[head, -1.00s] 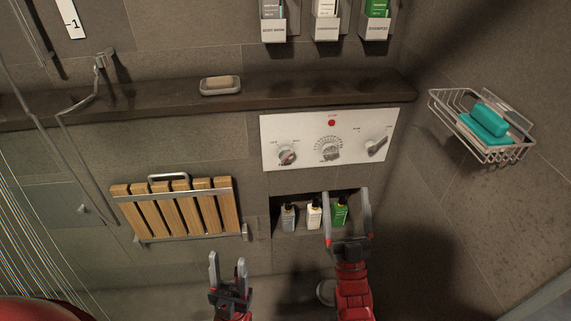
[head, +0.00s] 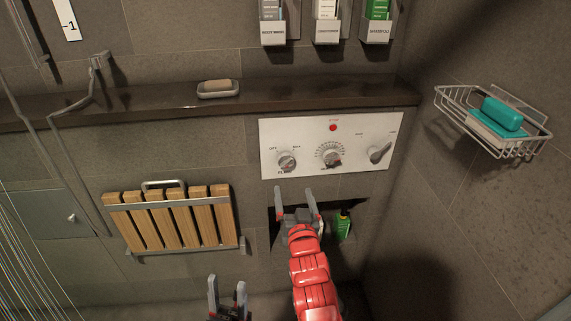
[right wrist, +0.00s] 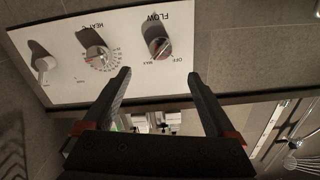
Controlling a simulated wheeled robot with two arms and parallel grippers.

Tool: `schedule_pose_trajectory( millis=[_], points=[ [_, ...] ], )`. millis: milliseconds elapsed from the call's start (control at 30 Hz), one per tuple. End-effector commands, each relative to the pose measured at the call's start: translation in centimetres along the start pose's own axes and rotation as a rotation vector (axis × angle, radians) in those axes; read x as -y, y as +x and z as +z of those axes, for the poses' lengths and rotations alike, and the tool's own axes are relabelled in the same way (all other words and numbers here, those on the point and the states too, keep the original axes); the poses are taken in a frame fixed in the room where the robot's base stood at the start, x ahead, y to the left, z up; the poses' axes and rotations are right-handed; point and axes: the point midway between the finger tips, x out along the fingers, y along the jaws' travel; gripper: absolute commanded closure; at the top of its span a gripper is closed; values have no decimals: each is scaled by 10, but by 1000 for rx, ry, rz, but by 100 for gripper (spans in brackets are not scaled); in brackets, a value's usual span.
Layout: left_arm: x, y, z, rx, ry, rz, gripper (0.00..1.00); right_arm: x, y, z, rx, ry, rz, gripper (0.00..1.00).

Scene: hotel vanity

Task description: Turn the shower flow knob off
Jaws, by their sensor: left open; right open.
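The white control panel (head: 352,121) is on the wall, with three knobs and a red button. The flow knob (head: 287,162) is its leftmost knob in the head view. In the right wrist view the flow knob (right wrist: 159,47) appears upside down under the word FLOW, with OFF and MAX marks. My right gripper (head: 295,191) is open and empty just below the panel, under the flow knob. In the right wrist view its fingers point toward the panel with the flow knob beyond and between their tips. My left gripper (head: 227,284) is open and empty, lower left.
The heat knob (head: 331,158) and a lever knob (head: 380,154) sit right of the flow knob. A niche below the panel holds a green bottle (head: 343,225); my right arm hides others. A dark shelf (head: 150,106) runs above. A wooden slatted seat (head: 170,220) is at left.

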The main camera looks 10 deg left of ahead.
Motion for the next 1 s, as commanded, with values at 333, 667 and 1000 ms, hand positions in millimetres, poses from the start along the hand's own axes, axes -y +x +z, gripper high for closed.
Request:
schedule_pose_trajectory(
  millis=[333, 667, 1000],
  points=[
    [0, 2, 0, 0, 0, 0, 50, 0, 72, -1, 1, -3, -1, 9],
    [0, -1, 0, 0, 0, 0, 50, 1, 118, 2, 4, -4, -5, 9],
    [0, -2, 0, 0, 0, 0, 50, 1, 128, 0, 1, -3, -6, 9]
  ],
)
